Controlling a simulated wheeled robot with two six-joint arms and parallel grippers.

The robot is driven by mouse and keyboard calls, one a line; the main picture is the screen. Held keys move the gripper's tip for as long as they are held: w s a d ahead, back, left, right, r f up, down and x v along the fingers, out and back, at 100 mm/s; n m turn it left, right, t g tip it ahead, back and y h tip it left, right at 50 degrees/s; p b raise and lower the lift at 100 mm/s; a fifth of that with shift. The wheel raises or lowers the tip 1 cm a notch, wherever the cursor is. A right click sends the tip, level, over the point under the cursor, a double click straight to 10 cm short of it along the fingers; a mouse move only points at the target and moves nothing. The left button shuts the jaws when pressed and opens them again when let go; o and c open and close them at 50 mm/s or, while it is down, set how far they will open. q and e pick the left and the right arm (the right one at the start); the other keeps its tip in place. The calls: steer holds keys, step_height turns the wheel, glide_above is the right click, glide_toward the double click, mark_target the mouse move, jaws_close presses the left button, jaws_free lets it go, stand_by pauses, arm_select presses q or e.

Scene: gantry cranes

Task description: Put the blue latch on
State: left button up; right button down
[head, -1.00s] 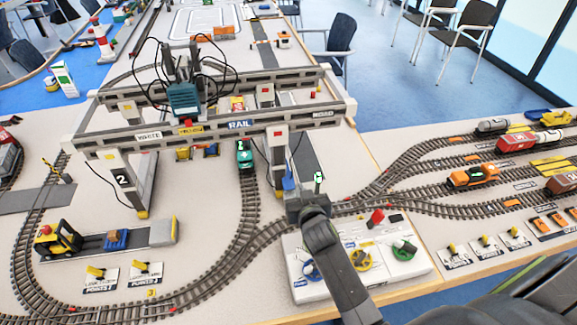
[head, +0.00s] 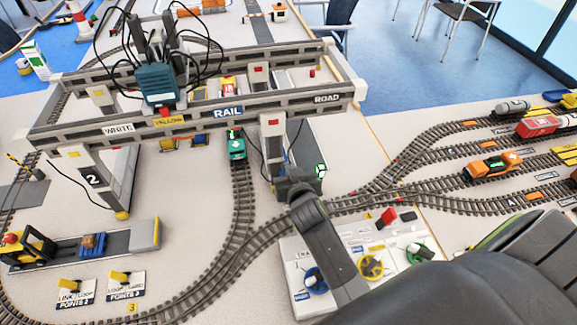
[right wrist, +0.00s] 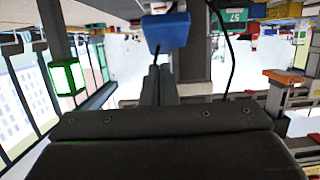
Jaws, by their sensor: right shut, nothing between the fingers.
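The blue latch (right wrist: 167,32) is a small blue block at the top of the right wrist view, just beyond my right fingertips. A thin black cable runs beside it. In the head view the latch is hidden behind my right gripper (head: 284,172). This gripper is at the foot of the gantry crane's right front leg (head: 272,140). In the right wrist view its fingers (right wrist: 160,72) are shut and empty, pointing at the latch. Whether they touch it I cannot tell. My left gripper is not in view.
A green-lit box (head: 320,171) stands close to the right of the gripper. A control panel (head: 345,255) with coloured knobs lies below my arm. Tracks curve around it, with a green engine (head: 236,146) under the crane and an orange one (head: 492,165) at right.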

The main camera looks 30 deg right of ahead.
steer(key=shift+w+f, duration=0.1)
steer(key=shift+f, duration=0.35)
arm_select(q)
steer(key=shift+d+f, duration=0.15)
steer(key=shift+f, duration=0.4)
arm_select(e)
steer(key=shift+w, duration=0.1)
